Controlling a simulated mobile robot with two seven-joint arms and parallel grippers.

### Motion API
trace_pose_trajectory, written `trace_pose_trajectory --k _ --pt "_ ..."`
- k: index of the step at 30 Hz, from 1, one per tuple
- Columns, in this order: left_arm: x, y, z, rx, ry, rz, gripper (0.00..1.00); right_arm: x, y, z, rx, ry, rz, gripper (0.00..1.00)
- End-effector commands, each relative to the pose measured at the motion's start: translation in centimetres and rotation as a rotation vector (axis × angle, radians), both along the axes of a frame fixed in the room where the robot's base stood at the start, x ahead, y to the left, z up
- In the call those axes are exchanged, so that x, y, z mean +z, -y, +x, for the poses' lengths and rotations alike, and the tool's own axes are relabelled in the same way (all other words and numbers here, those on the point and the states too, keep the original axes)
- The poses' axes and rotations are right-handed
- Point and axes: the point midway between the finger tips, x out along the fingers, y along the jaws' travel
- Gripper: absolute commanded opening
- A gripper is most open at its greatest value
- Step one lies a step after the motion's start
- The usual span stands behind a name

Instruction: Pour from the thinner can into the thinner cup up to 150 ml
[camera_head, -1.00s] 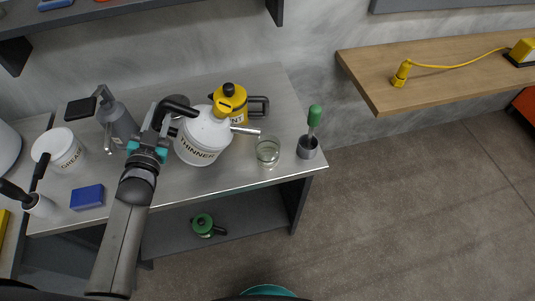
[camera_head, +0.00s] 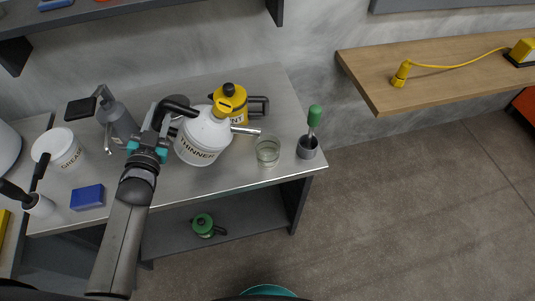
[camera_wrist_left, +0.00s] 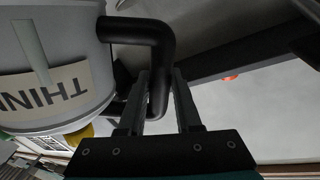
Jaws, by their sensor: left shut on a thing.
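My left gripper (camera_head: 163,125) is shut on the black handle at the can's left side. The left wrist view shows the handle (camera_wrist_left: 158,50) between the fingers and the can's body (camera_wrist_left: 50,60) at the left. The thinner cup (camera_head: 268,153) is a clear glass near the bench's right end. The spout tip is close to its upper left rim. The cup seems to hold some pale liquid; its level in ml cannot be read. My right gripper is not in view.
A yellow can (camera_head: 231,104) stands just behind the thinner can. A dark pot with a green-handled brush (camera_head: 309,146) stands right of the cup. A grease tub (camera_head: 62,149), a grey pump bottle (camera_head: 118,122) and a blue block (camera_head: 87,196) are at the left. Bare bench lies in front.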

Motion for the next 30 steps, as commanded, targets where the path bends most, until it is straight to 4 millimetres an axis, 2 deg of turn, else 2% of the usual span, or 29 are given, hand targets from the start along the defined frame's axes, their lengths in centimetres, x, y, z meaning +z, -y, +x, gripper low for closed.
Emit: trace_pose_trajectory --k 1,30 --pt "0.46 0.04 0.14 -0.002 0.011 -0.005 0.00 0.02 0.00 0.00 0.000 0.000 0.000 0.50" --pt "-0.11 0.43 0.17 -0.002 0.008 0.043 0.00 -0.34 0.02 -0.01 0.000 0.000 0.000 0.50"
